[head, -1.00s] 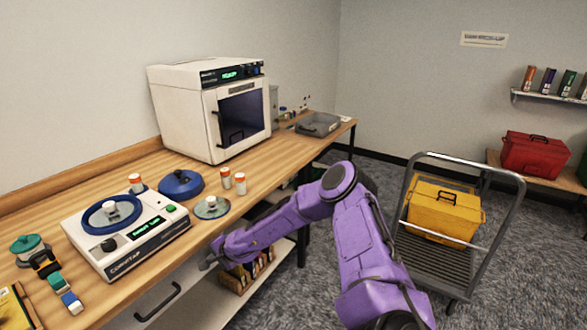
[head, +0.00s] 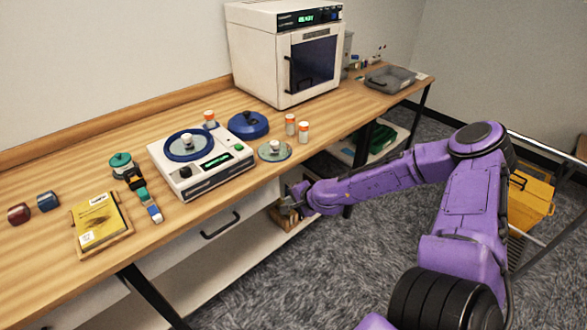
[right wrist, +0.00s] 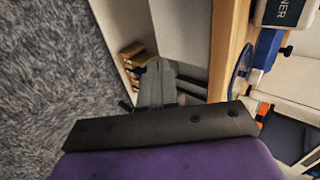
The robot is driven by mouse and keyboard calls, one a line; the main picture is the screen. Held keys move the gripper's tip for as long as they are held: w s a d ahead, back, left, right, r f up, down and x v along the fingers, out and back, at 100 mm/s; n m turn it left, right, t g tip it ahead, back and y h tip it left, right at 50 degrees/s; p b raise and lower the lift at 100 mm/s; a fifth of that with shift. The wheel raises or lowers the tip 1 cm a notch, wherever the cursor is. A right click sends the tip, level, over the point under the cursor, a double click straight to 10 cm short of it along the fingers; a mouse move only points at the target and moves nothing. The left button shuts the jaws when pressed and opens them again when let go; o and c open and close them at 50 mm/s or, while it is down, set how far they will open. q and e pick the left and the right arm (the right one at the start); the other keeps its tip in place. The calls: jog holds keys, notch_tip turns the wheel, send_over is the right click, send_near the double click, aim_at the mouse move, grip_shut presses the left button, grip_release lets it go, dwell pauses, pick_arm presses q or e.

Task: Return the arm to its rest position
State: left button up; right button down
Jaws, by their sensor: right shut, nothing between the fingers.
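My purple right arm reaches in from the right in the head view. Its right gripper (head: 291,201) is at the front edge of the bench, below the top and in front of the lower shelf. In the right wrist view the right gripper (right wrist: 157,84) is shut and empty, with the grey fingers together. It hangs over the gap beside the shelf and touches nothing that I can make out. My left gripper is not in view.
A yellow case (head: 528,200) sits on a cart at right. Carpet floor in front is clear.

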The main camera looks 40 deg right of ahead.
jog(key=shift+s+d+r, duration=0.1)
jog(key=shift+s+r, duration=0.05)
jog(key=shift+s, duration=0.2)
jog(key=s+a+f+n+g+h, duration=0.1)
jog(key=s+a+f+n+g, duration=0.1)
jog(key=s+f, duration=0.3)
jog(key=s+a+f+n+g+h+b, duration=0.1)
jog(key=s+a+f+n, duration=0.3)
jog(key=s, duration=1)
jog(key=s+a+f+n+g+h, duration=0.1)
jog(key=s+a+f+n+g, duration=0.2)
jog(key=s, duration=0.7)
notch_tip(320, 180, down, 3)
jog(key=shift+s+a+r+n, duration=0.2)
jog(key=shift+a+n, duration=0.9)
jog(key=shift+a, duration=0.05)
